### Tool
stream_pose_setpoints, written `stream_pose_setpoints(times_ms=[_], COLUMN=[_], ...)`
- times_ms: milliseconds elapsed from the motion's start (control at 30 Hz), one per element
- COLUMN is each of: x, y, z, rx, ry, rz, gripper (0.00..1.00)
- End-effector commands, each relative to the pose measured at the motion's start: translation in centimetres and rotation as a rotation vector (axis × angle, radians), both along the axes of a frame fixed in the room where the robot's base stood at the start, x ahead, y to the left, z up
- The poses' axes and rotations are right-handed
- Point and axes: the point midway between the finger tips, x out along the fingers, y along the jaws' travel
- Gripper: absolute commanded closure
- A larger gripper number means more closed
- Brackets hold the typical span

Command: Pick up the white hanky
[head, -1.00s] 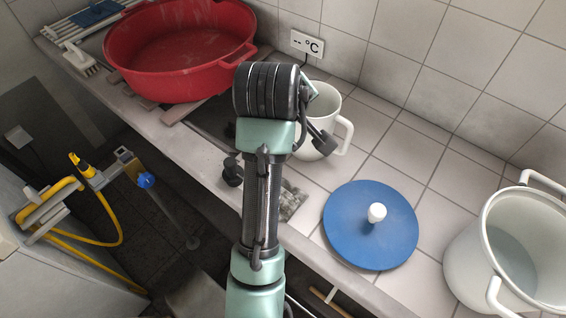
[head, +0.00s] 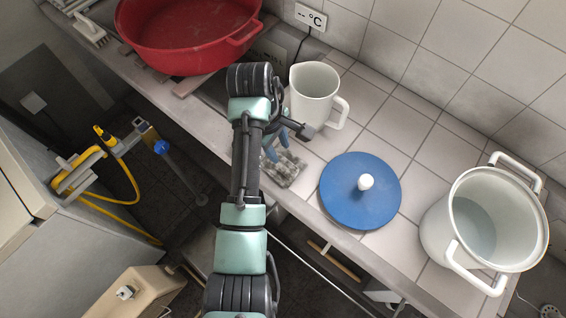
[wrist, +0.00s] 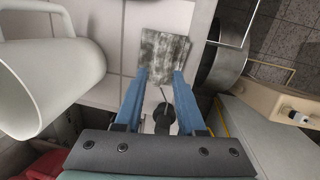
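The hanky shows as a crumpled grey-white mottled cloth (head: 287,172) lying flat near the front edge of the tiled counter. It also shows in the wrist view (wrist: 163,52), just beyond my fingertips. My gripper (head: 279,147) is at the cloth's near-left side, partly hidden by my arm in the head view. In the wrist view my gripper (wrist: 160,74) has its two blue fingers apart with nothing held between them. The fingertips overlap the cloth's near edge in the picture; I cannot tell whether they touch it.
A white jug (head: 314,92) stands close beside my gripper. A blue lid (head: 348,205) with a white knob lies to the right, and a white pot (head: 437,232) stands beyond it. A red basin (head: 182,62) is at the back left. A small black knob (wrist: 165,117) shows between the fingers.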

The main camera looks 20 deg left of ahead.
Motion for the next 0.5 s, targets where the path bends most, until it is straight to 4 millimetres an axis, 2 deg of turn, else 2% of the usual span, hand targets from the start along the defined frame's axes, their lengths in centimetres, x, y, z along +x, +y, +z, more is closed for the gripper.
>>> stream_pose_setpoints(times_ms=[233,500], x=[0.1,0.5], y=[-0.1,-0.5], z=[-2.0,-5.7], rx=[-0.001,0.0], ry=[0.001,0.0], rz=[0.001,0.0], gripper=[0.61,0.61])
